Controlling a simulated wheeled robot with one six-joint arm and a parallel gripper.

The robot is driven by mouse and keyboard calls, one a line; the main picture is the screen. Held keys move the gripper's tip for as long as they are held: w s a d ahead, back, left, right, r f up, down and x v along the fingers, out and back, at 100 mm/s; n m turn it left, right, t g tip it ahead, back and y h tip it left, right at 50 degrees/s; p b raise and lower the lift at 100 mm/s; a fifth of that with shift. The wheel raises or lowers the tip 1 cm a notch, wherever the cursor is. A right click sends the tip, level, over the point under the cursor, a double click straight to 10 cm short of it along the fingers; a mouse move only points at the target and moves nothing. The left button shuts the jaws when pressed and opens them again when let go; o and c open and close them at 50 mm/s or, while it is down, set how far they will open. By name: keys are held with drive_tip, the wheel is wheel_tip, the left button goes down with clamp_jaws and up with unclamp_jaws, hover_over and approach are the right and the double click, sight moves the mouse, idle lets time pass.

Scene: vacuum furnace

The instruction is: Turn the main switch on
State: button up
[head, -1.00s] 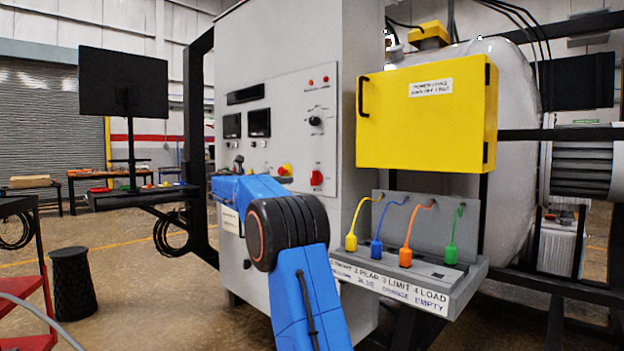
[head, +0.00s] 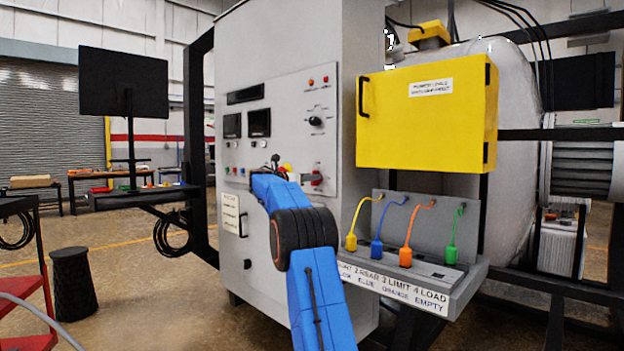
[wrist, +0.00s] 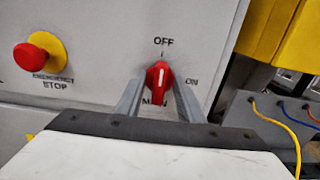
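The main switch is a red rotary knob (wrist: 158,84) on the grey panel, with OFF printed above it, ON to its right and a partly covered MAIN label below. Its white mark points up, about toward OFF. My gripper (wrist: 158,100) is open, with one finger to the left of the knob and one to its right. Small gaps seem to show on both sides; I cannot tell how deep the fingers reach. In the head view the knob (head: 317,179) is partly covered by my gripper (head: 304,179) in front of the cabinet.
A red emergency stop button on a yellow base (wrist: 40,56) sits left of the switch. A yellow box (head: 425,115) juts out at the right, above a shelf (head: 440,283) with several coloured cables. Another selector knob (head: 316,121) is higher on the panel.

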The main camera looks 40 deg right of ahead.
drive_tip(key=shift+d, duration=0.65)
clamp_jaws()
